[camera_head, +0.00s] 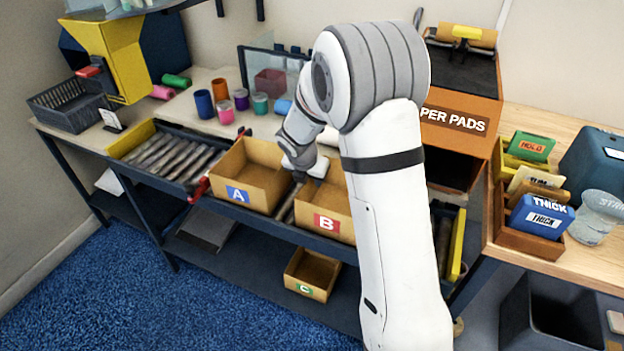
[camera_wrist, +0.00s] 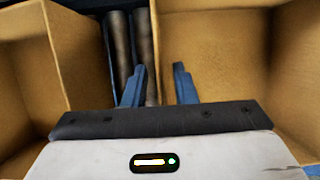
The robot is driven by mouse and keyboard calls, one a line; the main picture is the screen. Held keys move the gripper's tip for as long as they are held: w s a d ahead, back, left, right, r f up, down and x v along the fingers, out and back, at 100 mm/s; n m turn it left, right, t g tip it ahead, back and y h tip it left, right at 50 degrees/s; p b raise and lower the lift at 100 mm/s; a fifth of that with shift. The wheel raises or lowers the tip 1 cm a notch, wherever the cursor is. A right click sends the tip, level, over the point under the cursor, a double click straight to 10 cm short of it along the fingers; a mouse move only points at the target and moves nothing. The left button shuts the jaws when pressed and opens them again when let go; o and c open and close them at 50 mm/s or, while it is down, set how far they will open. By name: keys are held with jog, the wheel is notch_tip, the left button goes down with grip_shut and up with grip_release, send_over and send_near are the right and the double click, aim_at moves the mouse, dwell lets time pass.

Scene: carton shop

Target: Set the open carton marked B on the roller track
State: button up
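The open tan carton marked B (camera_head: 344,204) has a red B label and stands upright at the front of the bench, partly hidden by my arm. It shows at the right in the wrist view (camera_wrist: 215,45). The roller track (camera_head: 170,160) has grey rollers and yellow ends; some rollers also show between cartons A and B (camera_wrist: 122,50). My gripper (camera_head: 302,176) is over carton B's left side. Its blue fingers (camera_wrist: 160,72) are apart, with carton B's left wall seemingly between them, not clamped. What lies under carton B is hidden.
Open carton A (camera_head: 250,178) stands close on the left. Open carton C (camera_head: 311,275) is on the lower shelf. Spools and cups (camera_head: 225,110) stand behind the track. The paper pads cabinet (camera_head: 458,122) is behind my arm. Rollers at the track's left are bare.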

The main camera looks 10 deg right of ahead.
jog(key=p+v, duration=0.1)
jog(key=v, duration=1)
jog(key=shift+s+a+r, duration=0.1)
jog(key=shift+s+r, duration=0.1)
jog(key=s+d+r+m, duration=0.2)
jog(key=s+m, duration=0.7)
jog(key=s+d+r+m+y, duration=0.1)
jog(key=s+d+r+m, duration=0.1)
jog(key=s+m, duration=0.6)
jog(key=s+d+r+m+g+y, duration=0.1)
jog(key=s+d+r+m, duration=0.1)
jog(key=s+m, duration=0.7)
jog(key=m, duration=0.3)
jog(key=shift+s, duration=0.3)
jog(key=p+v, duration=0.2)
jog(key=shift+w+d+r+p, duration=0.1)
jog(key=shift+w+r+p, duration=0.05)
jog(key=shift+r+p, duration=0.15)
